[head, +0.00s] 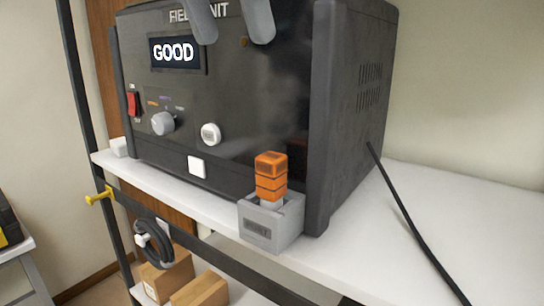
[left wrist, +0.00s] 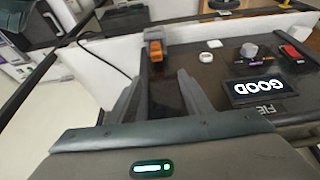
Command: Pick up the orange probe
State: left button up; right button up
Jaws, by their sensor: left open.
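The orange probe (head: 270,178) stands upright in a small grey holder (head: 285,228) on the white shelf, by the front right corner of the black field unit. In the left wrist view the probe (left wrist: 156,48) shows beyond my fingertips, near the top. My left gripper (head: 233,38) is open and empty. Its two grey fingers show at the top edge of the head view, in front of the unit's upper face and well above the probe. They also show in the left wrist view (left wrist: 160,78). The probe's lower end is hidden in the holder. My right gripper is not in view.
The field unit (head: 255,100) fills the middle back; its screen (head: 174,53) reads GOOD. A black cable (head: 410,210) runs over the white shelf (head: 400,260) at right. A coiled cable (head: 152,243) hangs below the shelf, above cardboard boxes (head: 168,278). The right shelf is mostly free.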

pick_arm(q)
send_over(270, 156)
jog(key=s+a, duration=0.1)
jog(key=a, duration=0.1)
notch_tip(270, 156, down, 10)
jog(key=shift+w+d+f+p, duration=0.1)
jog(key=shift+d+f+p, duration=0.25)
jog(key=shift+f, duration=0.25)
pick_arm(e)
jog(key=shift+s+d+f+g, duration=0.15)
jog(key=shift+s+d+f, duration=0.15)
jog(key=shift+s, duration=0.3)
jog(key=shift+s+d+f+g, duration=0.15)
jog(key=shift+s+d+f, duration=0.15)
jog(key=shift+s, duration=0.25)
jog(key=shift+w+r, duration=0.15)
pick_arm(q)
jog(key=shift+f, duration=0.1)
